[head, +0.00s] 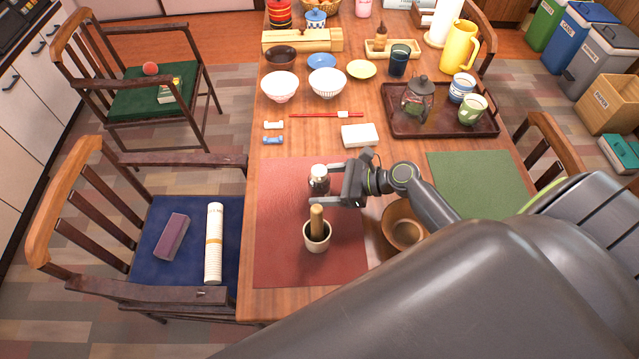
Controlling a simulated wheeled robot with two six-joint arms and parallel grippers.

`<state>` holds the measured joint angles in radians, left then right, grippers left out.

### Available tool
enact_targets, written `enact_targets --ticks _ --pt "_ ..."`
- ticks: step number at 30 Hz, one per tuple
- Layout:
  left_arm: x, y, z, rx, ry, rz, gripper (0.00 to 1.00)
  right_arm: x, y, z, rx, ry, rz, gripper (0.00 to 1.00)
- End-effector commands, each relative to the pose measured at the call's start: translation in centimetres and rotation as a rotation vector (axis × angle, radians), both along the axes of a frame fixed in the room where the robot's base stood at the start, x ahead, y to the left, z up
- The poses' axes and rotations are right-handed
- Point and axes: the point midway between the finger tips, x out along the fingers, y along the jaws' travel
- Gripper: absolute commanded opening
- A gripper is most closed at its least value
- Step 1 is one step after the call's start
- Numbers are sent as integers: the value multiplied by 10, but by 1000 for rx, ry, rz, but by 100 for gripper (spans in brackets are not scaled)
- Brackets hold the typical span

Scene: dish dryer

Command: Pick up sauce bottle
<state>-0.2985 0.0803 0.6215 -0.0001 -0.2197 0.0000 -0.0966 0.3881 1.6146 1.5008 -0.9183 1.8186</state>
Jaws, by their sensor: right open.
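A small dark bottle with a pale top, which looks like the sauce bottle (319,181), stands upright on the red placemat (277,225) in the head view. My right gripper (335,185) comes in from the right, with its fingers pointing left at the bottle. It is open, and its fingertips are right beside the bottle's right side. I cannot tell whether the bottle is between the fingers or touching them. My left gripper is not in view.
A mortar with a wooden pestle (317,222) stands just in front of the bottle. A brown bowl (401,226) sits close under my right arm. A white block (360,135) and red chopsticks (318,114) lie behind. A dark tray (398,124) holds cups and a jar.

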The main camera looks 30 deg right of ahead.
Motion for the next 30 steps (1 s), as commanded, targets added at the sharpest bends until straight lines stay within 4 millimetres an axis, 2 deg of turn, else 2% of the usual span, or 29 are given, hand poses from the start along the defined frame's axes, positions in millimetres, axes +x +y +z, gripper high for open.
enact_targets --ticks 6,15,27,30 --pt "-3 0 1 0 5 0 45 17 18 -12 2 0 1 74" --pt "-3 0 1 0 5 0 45 19 20 -14 -1 -1 0 72" --pt "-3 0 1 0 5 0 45 19 20 -13 -1 -1 0 20" --pt "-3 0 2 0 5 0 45 19 20 -13 0 -1 0 19"
